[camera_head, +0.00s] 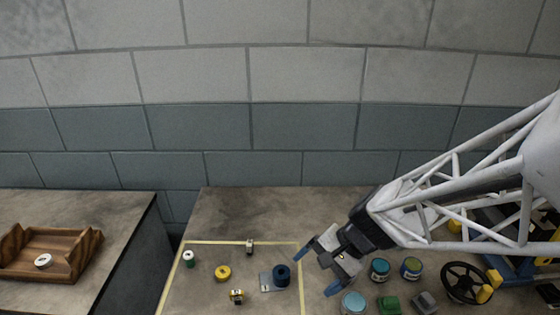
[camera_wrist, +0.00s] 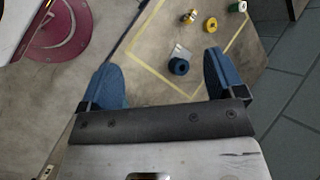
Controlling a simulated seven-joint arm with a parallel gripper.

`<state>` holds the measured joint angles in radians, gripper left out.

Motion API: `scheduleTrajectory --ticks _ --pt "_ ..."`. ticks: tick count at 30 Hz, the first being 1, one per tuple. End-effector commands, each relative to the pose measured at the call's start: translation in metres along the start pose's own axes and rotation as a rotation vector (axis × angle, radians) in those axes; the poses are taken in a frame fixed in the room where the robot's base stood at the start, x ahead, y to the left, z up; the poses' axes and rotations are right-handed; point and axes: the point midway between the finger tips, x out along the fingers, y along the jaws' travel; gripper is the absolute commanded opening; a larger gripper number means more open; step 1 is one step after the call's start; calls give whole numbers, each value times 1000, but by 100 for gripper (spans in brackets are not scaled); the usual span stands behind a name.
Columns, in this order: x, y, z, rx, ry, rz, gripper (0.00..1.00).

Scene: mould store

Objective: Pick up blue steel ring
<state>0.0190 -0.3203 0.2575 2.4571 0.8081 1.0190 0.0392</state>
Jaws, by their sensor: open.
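A dark blue ring (camera_head: 282,271) lies on the table inside a yellow taped outline, at the edge of a small grey plate (camera_head: 266,282). In the wrist view the blue ring (camera_wrist: 179,66) shows between my fingers and beyond their tips, with the plate (camera_wrist: 181,51) beside it. My gripper (camera_head: 318,268) has blue fingertips and is open and empty. In the head view it is just right of the ring; its fingers (camera_wrist: 162,68) frame the ring in the wrist view without touching it.
A yellow ring (camera_head: 223,273), a white-and-green spool (camera_head: 188,258) and small brass-coloured parts (camera_head: 237,295) share the outline. Teal tins (camera_head: 379,268), a green block (camera_head: 389,304) and a black handwheel (camera_head: 466,283) stand right. A wooden tray (camera_head: 50,268) sits on the separate left table.

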Motion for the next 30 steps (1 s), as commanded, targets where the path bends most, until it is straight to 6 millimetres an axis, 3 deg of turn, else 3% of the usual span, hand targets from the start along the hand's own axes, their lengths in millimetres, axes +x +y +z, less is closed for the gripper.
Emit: scheduleTrajectory --ticks 17,30 --pt "88 -25 -74 557 -209 -358 88" --pt "150 -8 -151 1006 -251 -616 88"
